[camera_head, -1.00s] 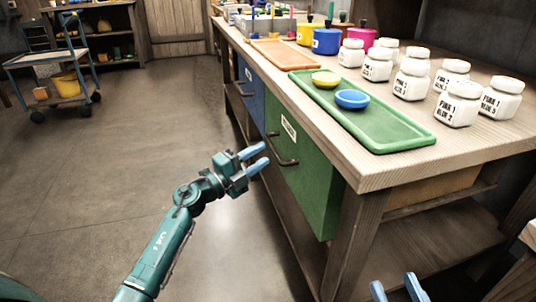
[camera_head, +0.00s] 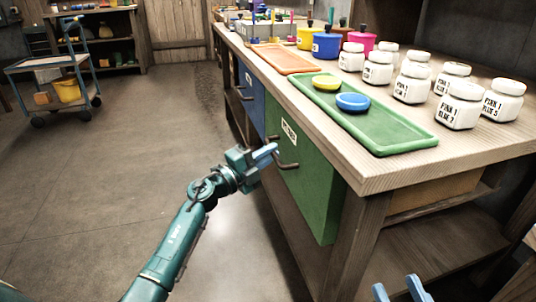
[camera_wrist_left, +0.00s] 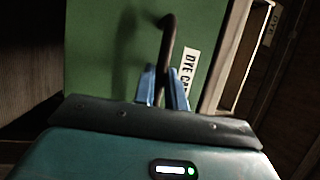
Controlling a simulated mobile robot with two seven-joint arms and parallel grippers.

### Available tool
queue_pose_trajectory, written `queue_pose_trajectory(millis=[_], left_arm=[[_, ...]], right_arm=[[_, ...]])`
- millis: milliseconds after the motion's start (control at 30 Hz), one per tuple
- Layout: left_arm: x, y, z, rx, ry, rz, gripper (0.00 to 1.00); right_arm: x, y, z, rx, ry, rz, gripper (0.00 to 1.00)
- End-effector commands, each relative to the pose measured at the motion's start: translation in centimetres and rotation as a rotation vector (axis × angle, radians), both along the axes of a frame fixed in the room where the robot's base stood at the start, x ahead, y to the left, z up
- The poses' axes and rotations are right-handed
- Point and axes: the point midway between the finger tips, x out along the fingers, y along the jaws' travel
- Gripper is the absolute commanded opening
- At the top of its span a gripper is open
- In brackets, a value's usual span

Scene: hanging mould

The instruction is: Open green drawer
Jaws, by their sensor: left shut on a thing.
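The green drawer (camera_head: 313,187) is in the workbench's near end, with a label and a dark bar handle (camera_head: 289,166) on its front. In the left wrist view its green front (camera_wrist_left: 105,45) fills the middle, and the handle (camera_wrist_left: 167,38) runs down between the fingers. My left gripper (camera_head: 272,152) is shut on the handle; its blue fingers (camera_wrist_left: 163,88) lie on both sides of it. My right gripper (camera_head: 399,289) shows only its two blue fingertips at the bottom edge, apart from each other with nothing visible between them.
A blue drawer (camera_head: 251,92) is beside the green one. On the benchtop are a green tray (camera_head: 398,141) with a yellow and a blue dish, an orange tray (camera_head: 284,60), several white jars (camera_head: 458,106) and coloured pots. A cart (camera_head: 50,76) stands far left. Floor left of the bench is clear.

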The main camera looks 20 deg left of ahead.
Motion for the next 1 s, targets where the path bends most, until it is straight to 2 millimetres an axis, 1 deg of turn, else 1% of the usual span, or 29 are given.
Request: queue_pose_trajectory(millis=[467,633,767,867,1000], left_arm=[[0.0,0.1,0.0,0.001,0.001,0.000,0.00],[-0.6,0.9,0.0,0.002,0.002,0.001,0.00],[-1.6,2.4,0.0,0.004,0.003,0.002,0.00],[-2.7,4.1,0.1,0.005,0.004,0.003,0.00],[-4.8,7.1,0.1,0.006,0.005,0.003,0.00]], right_arm=[[0.0,0.0,-0.2,-0.002,0.004,0.000,0.36],[0.0,0.0,0.0,-0.001,0.012,-0.001,0.36],[0.1,0.0,0.3,-0.010,0.011,-0.008,0.36],[0.1,-0.1,0.4,-0.018,0.012,-0.016,0.36],[0.0,-0.3,0.3,-0.039,0.017,-0.029,0.36]])
